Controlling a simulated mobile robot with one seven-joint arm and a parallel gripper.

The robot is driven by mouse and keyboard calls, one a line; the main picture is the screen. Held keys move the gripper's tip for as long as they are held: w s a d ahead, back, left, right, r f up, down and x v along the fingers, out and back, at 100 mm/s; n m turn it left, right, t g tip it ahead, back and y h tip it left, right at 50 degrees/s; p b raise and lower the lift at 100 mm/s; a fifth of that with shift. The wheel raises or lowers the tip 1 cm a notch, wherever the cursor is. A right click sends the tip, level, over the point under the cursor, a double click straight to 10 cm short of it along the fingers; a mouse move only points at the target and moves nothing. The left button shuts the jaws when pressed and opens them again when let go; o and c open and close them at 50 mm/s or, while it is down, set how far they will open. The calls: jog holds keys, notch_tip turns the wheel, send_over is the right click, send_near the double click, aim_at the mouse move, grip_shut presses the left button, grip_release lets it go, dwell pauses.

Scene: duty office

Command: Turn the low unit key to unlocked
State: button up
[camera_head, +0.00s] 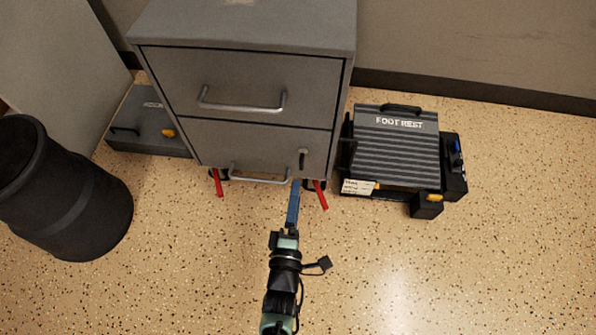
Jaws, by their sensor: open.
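The low unit (245,75) is a grey metal cabinet with two drawers, both shut, against the back wall. A small dark key (303,159) shows on the right side of its lower drawer front, looking roughly upright. It is too small to tell its exact turn. My gripper (295,187) reaches in from the bottom of the picture, its blue fingers pointing at the cabinet's lower edge, just below the key in the picture. It is open with nothing seen between the fingers. I cannot tell how far it is from the drawer front.
Drawer handles (242,107) and (258,180) stick out. Red brake levers (320,195) show under the cabinet. A footrest (395,150) stands right, a dark box (145,120) left behind, and a black bin (85,215) left. The speckled floor in front is clear.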

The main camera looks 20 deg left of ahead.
jog(key=shift+p+v, duration=0.7)
jog(key=shift+v, duration=2)
